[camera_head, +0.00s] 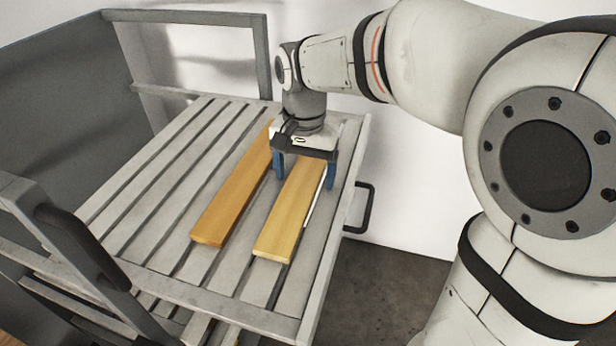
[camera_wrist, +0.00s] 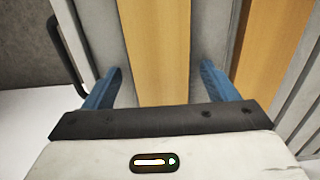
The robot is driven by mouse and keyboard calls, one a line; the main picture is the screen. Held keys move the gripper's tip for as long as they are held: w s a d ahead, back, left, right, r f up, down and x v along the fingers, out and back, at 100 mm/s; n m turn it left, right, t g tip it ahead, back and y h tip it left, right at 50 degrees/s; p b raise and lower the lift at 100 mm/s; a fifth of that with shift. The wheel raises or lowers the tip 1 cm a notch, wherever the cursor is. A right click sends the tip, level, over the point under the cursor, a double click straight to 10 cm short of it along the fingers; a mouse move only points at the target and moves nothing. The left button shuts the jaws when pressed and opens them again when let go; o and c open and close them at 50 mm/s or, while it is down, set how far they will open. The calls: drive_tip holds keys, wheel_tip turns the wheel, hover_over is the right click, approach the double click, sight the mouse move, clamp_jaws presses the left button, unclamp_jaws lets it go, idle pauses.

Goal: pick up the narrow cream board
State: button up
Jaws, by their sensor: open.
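A pale yellow-cream board (camera_head: 287,218) lies flat on the slatted cart top, lengthwise along the slats. It is the paler of two boards and also shows in the wrist view (camera_wrist: 155,45). My gripper (camera_head: 305,180) is over its far part, pointing down, with one blue finger on each side of the board. In the wrist view my gripper (camera_wrist: 160,70) is open, with a gap between each finger and the board's edges. The board's far end is hidden under my gripper in the head view.
A more orange board (camera_head: 228,202) lies parallel to the left, close to my left finger. A thin white strip (camera_head: 315,210) shows right of the pale board; I cannot tell what it is. The cart's slats (camera_head: 160,190) are bare at left. A grey rail frame (camera_head: 190,17) stands behind.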

sight(305, 177)
drive_tip(key=shift+c, duration=0.6)
drive_tip(key=c, duration=1.1)
wheel_tip(305, 177, up, 10)
drive_tip(key=shift+s+d, duration=0.1)
